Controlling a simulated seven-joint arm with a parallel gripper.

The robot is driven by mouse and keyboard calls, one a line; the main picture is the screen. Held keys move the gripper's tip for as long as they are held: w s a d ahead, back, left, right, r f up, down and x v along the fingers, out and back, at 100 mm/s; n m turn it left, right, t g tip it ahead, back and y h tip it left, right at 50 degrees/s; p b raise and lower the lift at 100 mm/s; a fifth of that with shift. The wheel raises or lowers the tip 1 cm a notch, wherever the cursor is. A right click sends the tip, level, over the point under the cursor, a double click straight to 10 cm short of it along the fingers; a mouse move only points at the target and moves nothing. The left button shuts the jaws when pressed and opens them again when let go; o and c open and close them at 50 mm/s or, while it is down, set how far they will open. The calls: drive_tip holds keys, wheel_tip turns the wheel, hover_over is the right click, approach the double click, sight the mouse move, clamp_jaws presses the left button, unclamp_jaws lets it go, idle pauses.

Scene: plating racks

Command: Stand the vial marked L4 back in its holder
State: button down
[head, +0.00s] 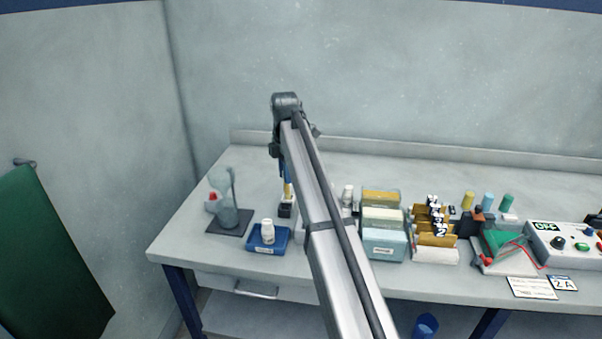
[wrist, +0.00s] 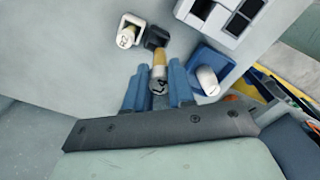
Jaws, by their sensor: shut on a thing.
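My gripper (wrist: 158,72) has its two blue fingers shut on an amber vial with a pale, marked end (wrist: 158,86). The mark looks like L4 in the wrist view. In the head view my gripper (head: 286,174) hangs at the left of the bench, with the amber vial (head: 288,190) upright below it. A small black holder (head: 286,210) stands just under the vial; it also shows in the wrist view (wrist: 156,37) beyond the vial. I cannot tell whether vial and holder touch. The inside of the holder is hidden.
Beside the black holder, a white holder holds another marked vial (wrist: 127,36). A blue tray (head: 282,244) with a white bottle (head: 267,230) is near. A glass piece on a dark base (head: 228,222) stands left. Boxes (head: 384,245) stand right of my arm.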

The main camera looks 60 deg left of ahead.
sight(285, 192)
drive_tip(key=shift+s+a+f, duration=0.1)
drive_tip(key=shift+s+a, duration=0.1)
drive_tip(key=shift+a, duration=0.25)
drive_tip(key=shift+f, duration=0.3)
drive_tip(key=shift+f, duration=3.5)
drive_tip(key=c, duration=0.9)
unclamp_jaws()
